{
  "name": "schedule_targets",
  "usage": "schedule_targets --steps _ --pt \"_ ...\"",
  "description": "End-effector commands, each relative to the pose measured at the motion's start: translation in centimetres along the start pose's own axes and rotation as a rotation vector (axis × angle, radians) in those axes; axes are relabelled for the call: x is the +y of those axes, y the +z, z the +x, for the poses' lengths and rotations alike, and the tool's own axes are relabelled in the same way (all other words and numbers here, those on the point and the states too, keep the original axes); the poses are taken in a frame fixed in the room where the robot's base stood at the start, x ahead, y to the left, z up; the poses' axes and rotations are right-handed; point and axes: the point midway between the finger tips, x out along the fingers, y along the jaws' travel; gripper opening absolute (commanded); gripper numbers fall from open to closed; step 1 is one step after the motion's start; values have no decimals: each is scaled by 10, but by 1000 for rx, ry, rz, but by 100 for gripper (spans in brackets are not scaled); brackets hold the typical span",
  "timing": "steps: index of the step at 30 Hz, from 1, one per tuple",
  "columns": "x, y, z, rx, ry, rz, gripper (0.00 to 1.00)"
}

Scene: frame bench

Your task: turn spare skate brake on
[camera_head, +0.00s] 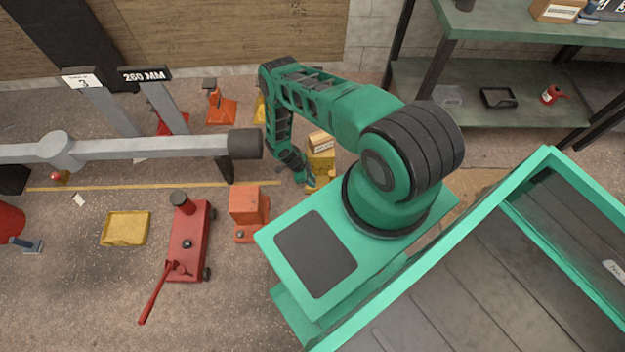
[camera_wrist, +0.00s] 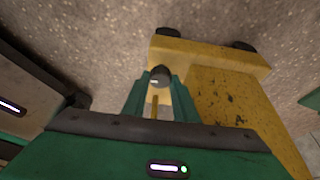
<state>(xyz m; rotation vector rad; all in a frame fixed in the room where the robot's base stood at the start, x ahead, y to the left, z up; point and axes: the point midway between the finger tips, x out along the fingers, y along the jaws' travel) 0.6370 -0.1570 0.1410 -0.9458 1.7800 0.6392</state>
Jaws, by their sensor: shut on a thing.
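A yellow skate (camera_wrist: 228,85), which I take to be the spare skate, has dark wheels and scuffed paint in the wrist view. It also shows in the head view (camera_head: 322,160), partly hidden by my arm. A brake lever (camera_wrist: 155,104) with a dark round knob (camera_wrist: 160,75) stands at its side. My gripper (camera_wrist: 158,92) has its two green fingers on either side of this lever and is shut on it. In the head view my gripper (camera_head: 306,180) is low beside the skate. Which way the brake is set cannot be told.
A small box (camera_head: 320,142) sits at the yellow skate. An orange block-like unit (camera_head: 247,205) and a red trolley jack (camera_head: 188,245) stand to the left. A thick grey beam (camera_head: 150,148) ends near my arm. A green shelf bench (camera_head: 480,85) stands at the back right.

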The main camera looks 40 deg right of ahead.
Motion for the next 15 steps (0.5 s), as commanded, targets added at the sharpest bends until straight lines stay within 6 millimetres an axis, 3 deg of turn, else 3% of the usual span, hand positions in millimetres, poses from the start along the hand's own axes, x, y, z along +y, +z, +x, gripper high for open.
schedule_targets --steps 8,15 --pt "1 -2 -1 10 -34 -74 4" --pt "3 -1 -1 10 -100 -241 4"
